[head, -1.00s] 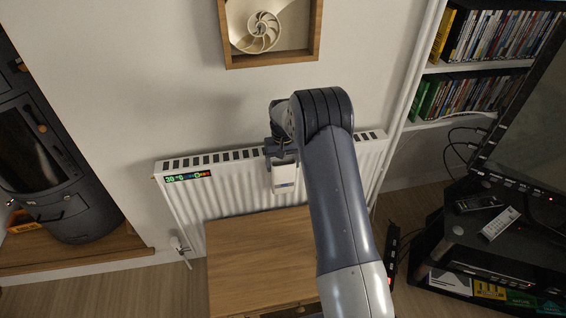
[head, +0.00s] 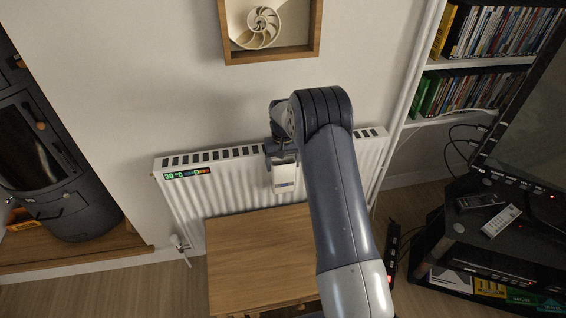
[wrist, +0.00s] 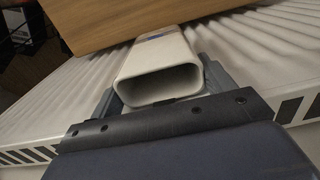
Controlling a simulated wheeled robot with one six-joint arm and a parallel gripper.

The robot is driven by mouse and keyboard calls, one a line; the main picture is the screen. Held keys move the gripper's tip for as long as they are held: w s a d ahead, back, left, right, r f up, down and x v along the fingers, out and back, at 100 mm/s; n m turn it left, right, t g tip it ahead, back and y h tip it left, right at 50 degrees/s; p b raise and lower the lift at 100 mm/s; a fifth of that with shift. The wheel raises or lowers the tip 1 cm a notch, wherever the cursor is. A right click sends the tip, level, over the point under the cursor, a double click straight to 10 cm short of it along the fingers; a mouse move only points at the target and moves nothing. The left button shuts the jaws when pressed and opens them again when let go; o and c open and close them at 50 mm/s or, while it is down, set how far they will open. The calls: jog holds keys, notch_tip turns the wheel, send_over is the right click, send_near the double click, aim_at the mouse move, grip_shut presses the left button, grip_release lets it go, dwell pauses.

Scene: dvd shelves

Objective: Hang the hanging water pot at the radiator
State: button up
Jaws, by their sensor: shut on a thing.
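The water pot (head: 285,178) is a small white vessel with a blue-grey mark, in front of the radiator's ribbed face near its top edge. In the wrist view the water pot (wrist: 160,78) shows its open, hollow top between the two fingers. My gripper (head: 281,158) is shut on it; in the wrist view my gripper (wrist: 162,88) has a finger on each side of the pot. The white radiator (head: 215,205) has a slotted top grille and stands against the wall. Whether the pot touches the radiator, and any hook on it, I cannot tell.
A wooden table (head: 255,255) stands close below the pot. A framed shell (head: 268,58) hangs on the wall above. A black stove (head: 45,165) is at left. Disc shelves (head: 470,95) and a black TV stand (head: 480,240) are at right.

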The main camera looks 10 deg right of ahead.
jog(key=shift+f+b, duration=0.5)
jog(key=shift+f, duration=0.2)
dwell(0.5)
jog(key=o, duration=1)
notch_tip(320, 180, up, 11)
jog(key=shift+f, duration=0.1)
jog(key=shift+f, duration=0.1)
